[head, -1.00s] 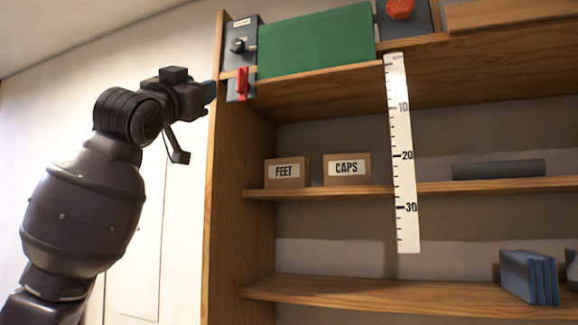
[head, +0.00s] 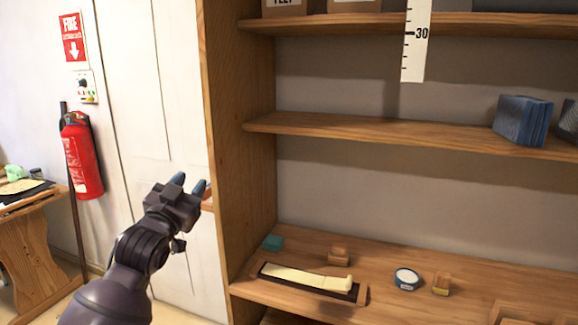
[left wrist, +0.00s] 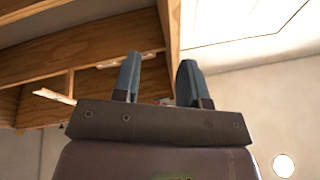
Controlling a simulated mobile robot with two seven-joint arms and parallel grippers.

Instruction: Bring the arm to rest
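My left gripper (head: 194,187) is in the lower left of the head view, in front of the white door and beside the shelf's left side panel (head: 236,130). Its two blue-grey fingers point upward. In the left wrist view the fingers (left wrist: 160,80) stand apart with nothing held between them. I cannot tell whether the gripper touches the side panel. My right gripper is in neither view.
The lowest shelf board bears a cream-coloured long piece (head: 305,278) in a dark tray, a teal block (head: 272,242), a round tin (head: 407,279) and small wooden blocks.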

